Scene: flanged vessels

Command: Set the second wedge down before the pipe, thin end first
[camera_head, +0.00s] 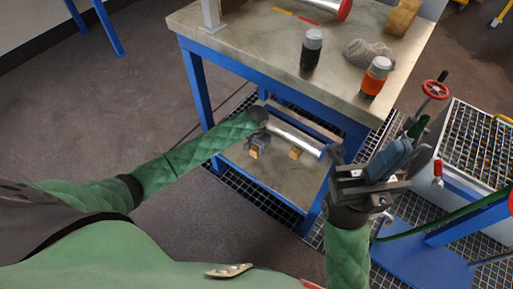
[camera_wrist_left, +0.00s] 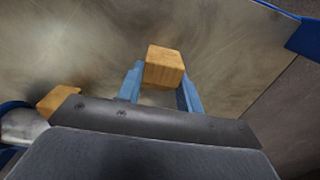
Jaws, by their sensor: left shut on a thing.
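A bright metal pipe (camera_head: 295,138) lies on the lower shelf of the bench; part of it shows at the left edge of the left wrist view (camera_wrist_left: 22,126). My left gripper (camera_head: 256,147) reaches down to the shelf at the pipe's left end. Its blue fingers (camera_wrist_left: 162,92) are shut on a wooden wedge (camera_wrist_left: 165,66), also seen in the head view (camera_head: 253,154). I cannot tell whether this wedge touches the shelf. Another wooden wedge (camera_head: 295,154) sits by the pipe's near side, further right (camera_wrist_left: 57,100). My right gripper (camera_head: 388,158) is raised right of the bench; its finger gap is unclear.
The bench's blue legs (camera_head: 197,85) and worktop (camera_head: 250,50) frame the shelf (camera_head: 265,178). A grated unit (camera_head: 470,150) stands at right.

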